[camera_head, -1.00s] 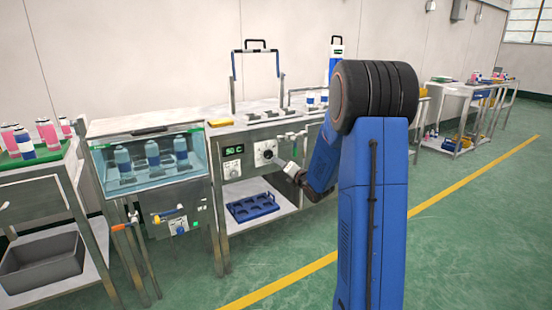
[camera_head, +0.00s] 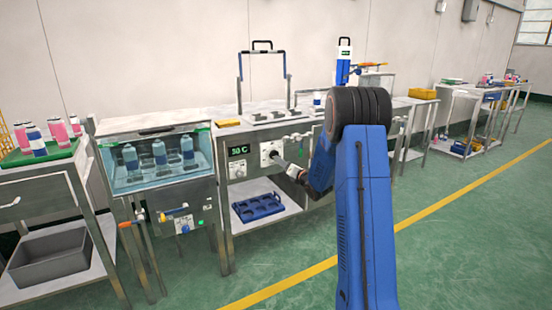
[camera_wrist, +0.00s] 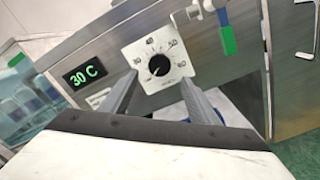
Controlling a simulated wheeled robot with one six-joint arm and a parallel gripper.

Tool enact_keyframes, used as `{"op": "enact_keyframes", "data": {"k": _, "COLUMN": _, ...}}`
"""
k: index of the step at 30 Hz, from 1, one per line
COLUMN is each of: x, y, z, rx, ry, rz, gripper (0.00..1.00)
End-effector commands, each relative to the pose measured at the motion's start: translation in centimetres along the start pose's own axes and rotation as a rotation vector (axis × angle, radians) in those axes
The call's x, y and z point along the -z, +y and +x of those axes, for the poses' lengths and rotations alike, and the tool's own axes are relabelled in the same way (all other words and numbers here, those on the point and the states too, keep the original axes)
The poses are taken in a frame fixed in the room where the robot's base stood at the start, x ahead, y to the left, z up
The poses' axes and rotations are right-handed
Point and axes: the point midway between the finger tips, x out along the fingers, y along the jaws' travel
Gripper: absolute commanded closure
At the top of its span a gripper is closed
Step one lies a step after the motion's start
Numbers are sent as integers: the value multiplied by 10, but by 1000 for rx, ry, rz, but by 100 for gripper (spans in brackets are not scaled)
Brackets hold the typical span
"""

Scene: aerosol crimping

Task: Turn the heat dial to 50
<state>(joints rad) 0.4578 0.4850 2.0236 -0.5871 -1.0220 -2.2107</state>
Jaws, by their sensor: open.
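The heat dial is a black knob (camera_wrist: 159,65) on a white square plate with a numbered scale; in the head view the plate (camera_head: 268,151) is on the bench front, partly covered by my gripper. The knob's white mark seems to point to the lower left. The green display (camera_wrist: 85,75) left of it reads 30 C; it also shows in the head view (camera_head: 238,150). My gripper (camera_wrist: 161,80) is open and faces the dial, its fingers to either side below the knob. I cannot tell whether they touch it.
A green-handled valve (camera_wrist: 228,38) is close to the right of the dial. A glass-fronted tank (camera_head: 158,180) with bottles stands left of the bench. A blue crate (camera_head: 258,207) is on the shelf below. The green floor in front is clear.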

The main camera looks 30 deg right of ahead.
Motion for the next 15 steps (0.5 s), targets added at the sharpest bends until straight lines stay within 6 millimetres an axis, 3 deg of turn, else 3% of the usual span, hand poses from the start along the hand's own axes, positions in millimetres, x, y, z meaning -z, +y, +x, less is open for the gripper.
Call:
{"op": "enact_keyframes", "data": {"k": 9, "x": 0, "y": 0, "z": 56, "rx": -1, "ry": 0, "rz": 1, "gripper": 45}}
{"op": "enact_keyframes", "data": {"k": 15, "x": 0, "y": 0, "z": 78, "rx": 0, "ry": 0, "rz": 1, "gripper": 45}}
